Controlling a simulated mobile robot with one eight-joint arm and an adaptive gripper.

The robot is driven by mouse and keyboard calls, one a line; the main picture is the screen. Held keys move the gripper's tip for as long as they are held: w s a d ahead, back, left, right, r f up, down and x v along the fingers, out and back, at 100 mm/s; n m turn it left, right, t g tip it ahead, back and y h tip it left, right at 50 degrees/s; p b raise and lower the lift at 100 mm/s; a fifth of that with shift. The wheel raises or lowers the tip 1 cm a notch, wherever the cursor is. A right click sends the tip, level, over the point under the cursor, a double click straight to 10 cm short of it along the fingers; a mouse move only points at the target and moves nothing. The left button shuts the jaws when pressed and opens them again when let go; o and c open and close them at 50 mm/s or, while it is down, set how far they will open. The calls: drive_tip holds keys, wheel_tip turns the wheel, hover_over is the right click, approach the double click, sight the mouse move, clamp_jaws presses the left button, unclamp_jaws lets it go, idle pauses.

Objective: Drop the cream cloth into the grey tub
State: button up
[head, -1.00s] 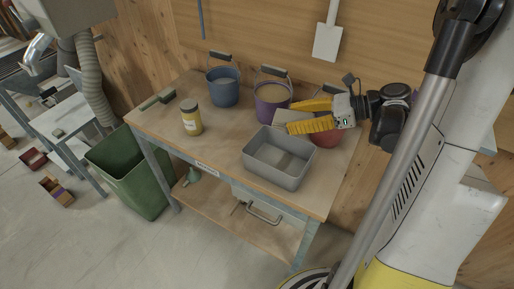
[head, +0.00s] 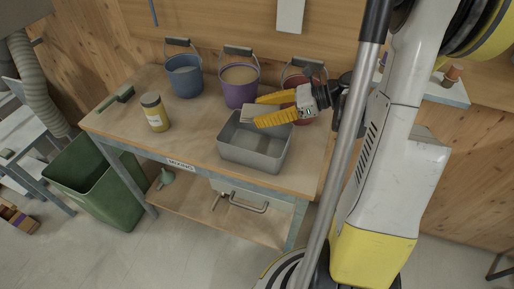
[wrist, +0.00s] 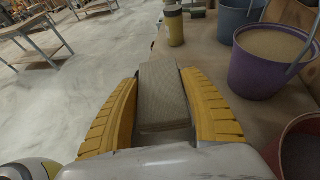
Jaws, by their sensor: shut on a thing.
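The grey tub (head: 250,158) stands on the workbench near its front right, open at the top. My gripper (head: 259,110) has its yellow fingers shut on the cream cloth (head: 247,115), above the tub's back part in the head view. In the wrist view the cloth (wrist: 163,95) shows as a folded, flat block between both fingers (wrist: 162,78). The exact height above the tub is hard to tell. The tub cannot be made out in the wrist view.
On the workbench (head: 200,137) stand a blue bucket (head: 185,80), a purple bucket (head: 240,92), a red bucket (head: 305,112) partly behind my gripper, and a yellow jar (head: 156,117). A brush (head: 118,98) lies at the left. A green bin (head: 100,190) stands left on the floor.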

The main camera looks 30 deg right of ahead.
drive_tip(key=o, duration=1.2)
drive_tip(key=shift+d+r, duration=0.1)
drive_tip(key=v, duration=1.1)
drive_tip(key=shift+s+d+r, duration=0.2)
drive_tip(key=shift+s+r, duration=0.05)
drive_tip(key=a+n, duration=0.1)
drive_tip(key=a, duration=0.1)
drive_tip(key=w+a+n+g+h, duration=0.1)
drive_tip(key=w+a, duration=0.1)
drive_tip(key=a, duration=0.1)
drive_tip(key=shift+a+n+g, duration=0.3)
drive_tip(key=shift+a+n, duration=0.05)
drive_tip(key=shift+n, duration=0.05)
drive_tip(key=s+a+n+h, duration=0.2)
drive_tip(key=a+n+h, duration=0.1)
drive_tip(key=a+n, duration=0.2)
drive_tip(key=s+a+n+h, duration=0.2)
drive_tip(key=a+n, duration=0.4)
drive_tip(key=n, duration=0.4)
drive_tip(key=s+a+n+h, duration=0.2)
drive_tip(key=a+n+h, duration=0.2)
drive_tip(key=n, duration=0.3)
drive_tip(key=shift+a+f+n+h, duration=0.25)
drive_tip(key=shift+a+n+h, duration=0.15)
drive_tip(key=shift+a, duration=0.35)
